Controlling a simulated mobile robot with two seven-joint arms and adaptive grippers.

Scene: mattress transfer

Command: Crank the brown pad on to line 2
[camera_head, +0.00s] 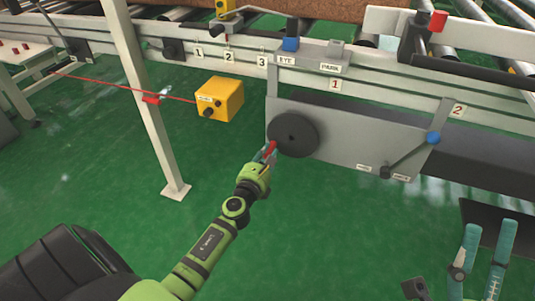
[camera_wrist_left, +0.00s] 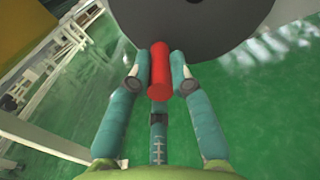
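The brown pad (camera_head: 310,8) lies on the conveyor at the top of the head view, partly cut off by the edge. A dark crank wheel (camera_head: 300,142) with a red handle (camera_wrist_left: 159,75) is on the grey side panel. My left gripper (camera_head: 268,153) is at the wheel's lower left, its teal fingers closed on both sides of the red handle. Among the frame labels, a 2 plate (camera_head: 229,57) sits between 1 and 3, and another 2 plate (camera_head: 457,110) is farther right. My right gripper (camera_head: 491,228) is at bottom right, fingers apart, with nothing between them.
A yellow box (camera_head: 219,98) with dark buttons hangs left of the wheel. A lever with a blue knob (camera_head: 433,138) is right of the wheel. Green floor (camera_head: 90,170) is clear around the post.

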